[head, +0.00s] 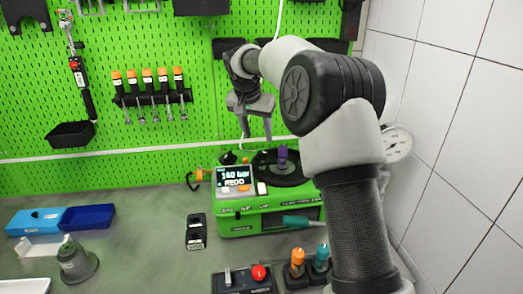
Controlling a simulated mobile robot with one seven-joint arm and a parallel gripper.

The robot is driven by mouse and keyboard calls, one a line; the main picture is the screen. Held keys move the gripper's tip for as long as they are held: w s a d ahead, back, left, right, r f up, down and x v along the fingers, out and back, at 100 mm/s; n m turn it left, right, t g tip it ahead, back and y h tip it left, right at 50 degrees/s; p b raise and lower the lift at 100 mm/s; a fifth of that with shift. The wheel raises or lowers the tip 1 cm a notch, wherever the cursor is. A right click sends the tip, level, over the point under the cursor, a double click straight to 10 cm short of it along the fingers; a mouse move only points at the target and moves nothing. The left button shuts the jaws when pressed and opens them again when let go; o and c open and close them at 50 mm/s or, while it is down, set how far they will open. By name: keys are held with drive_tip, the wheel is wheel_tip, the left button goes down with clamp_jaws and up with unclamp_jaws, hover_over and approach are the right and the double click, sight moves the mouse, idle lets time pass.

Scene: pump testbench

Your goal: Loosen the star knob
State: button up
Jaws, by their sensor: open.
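A green pump test unit (238,220) stands on the bench against the pegboard. Its display (236,176) shows what reads as "160 bar" and "REDO". A dark round plate (272,174) with a purple upright part (283,155) sits on its top right. A small dark knob-like part (228,158) shows behind the display. I cannot tell for certain which part is the star knob. My gripper (256,130) points down above the back of the unit, fingers apart and empty. It appears clear of the unit. My arm hides the area to the right.
Orange and teal-topped fittings (297,262) and a black box with a red knob (258,274) stand in front. A black block (196,231) stands left of the unit. Blue trays (88,217) lie far left. A gauge (397,143) is at right. Bench between trays and block is clear.

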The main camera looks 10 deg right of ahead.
sight(262, 153)
drive_tip(key=p+x, duration=0.1)
drive_tip(key=x, duration=0.8)
drive_tip(key=shift+w+f, duration=0.1)
drive_tip(key=shift+f, duration=0.1)
drive_tip(key=c, duration=1)
drive_tip(key=shift+d, duration=0.1)
drive_tip(key=shift+c, duration=0.2)
